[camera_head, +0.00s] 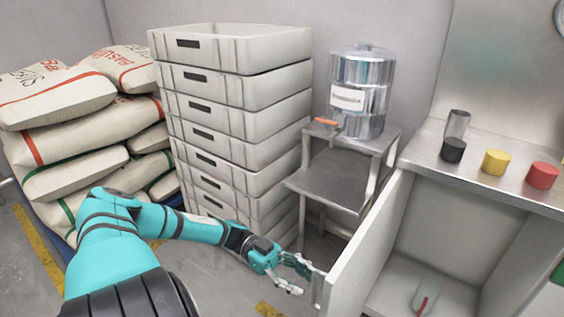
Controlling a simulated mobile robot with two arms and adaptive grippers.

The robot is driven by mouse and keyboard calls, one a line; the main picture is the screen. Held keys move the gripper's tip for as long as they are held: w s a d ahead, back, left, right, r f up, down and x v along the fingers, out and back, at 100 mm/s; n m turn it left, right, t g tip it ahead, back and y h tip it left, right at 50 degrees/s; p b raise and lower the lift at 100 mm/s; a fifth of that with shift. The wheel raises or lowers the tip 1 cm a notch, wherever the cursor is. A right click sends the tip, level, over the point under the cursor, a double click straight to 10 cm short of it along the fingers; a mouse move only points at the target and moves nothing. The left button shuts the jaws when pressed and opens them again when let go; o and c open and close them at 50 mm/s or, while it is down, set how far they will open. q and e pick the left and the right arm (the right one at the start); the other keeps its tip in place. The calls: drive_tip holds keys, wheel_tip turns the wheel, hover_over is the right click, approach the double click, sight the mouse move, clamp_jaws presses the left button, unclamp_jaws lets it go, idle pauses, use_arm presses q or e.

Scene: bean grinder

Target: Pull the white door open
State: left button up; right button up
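The white door (368,246) stands swung open from the cabinet under the steel counter, its edge toward me. The cabinet's pale interior (445,235) shows to the right of it. A narrow grey handle (318,288) is on the door's left side, near its front edge. My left gripper (306,279) is just left of that handle, with its fingers spread apart. Whether a fingertip touches the handle or door is unclear. My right gripper is not in view.
A white object with a red mark (424,298) lies inside the cabinet. Black (453,150), yellow (496,162) and red (543,175) items and a metal cup (457,123) stand on the counter. Stacked crates (235,120), sacks (60,95) and a steel stand (340,178) are left.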

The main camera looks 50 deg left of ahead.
use_arm(q)
drive_tip(key=v, duration=0.8)
idle(0.4)
